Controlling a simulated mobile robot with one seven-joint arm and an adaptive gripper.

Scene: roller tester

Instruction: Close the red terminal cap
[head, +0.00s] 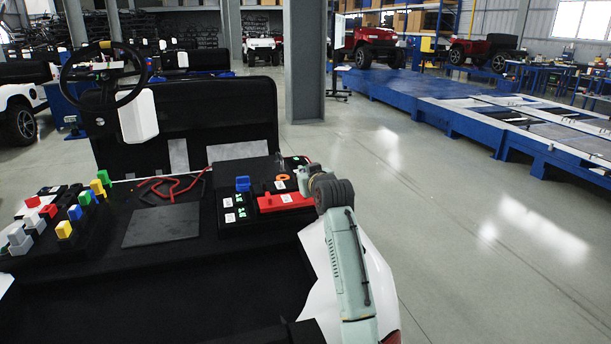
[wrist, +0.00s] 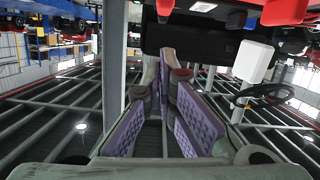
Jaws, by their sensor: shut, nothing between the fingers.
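A long red piece with a white label (head: 272,202) lies on the black battery-like unit at the right end of the black bench in the head view. It looks like the red terminal cap, but I cannot tell whether it is open or closed. Red parts (wrist: 285,12) also show at the top edge of the wrist view, cut off by the frame. My gripper (head: 279,160) is above and just behind the red piece, partly hidden by my wrist. In the wrist view my gripper (wrist: 166,62) has its purple-padded fingers together and empty, with no visible contact with red parts.
A blue block (head: 242,184) and an orange ring (head: 283,177) are beside the red piece. A dark flat plate (head: 162,225) and colored blocks (head: 64,229) lie to the left. A steering wheel (head: 103,75) and white container (head: 138,116) stand behind. Open floor is to the right.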

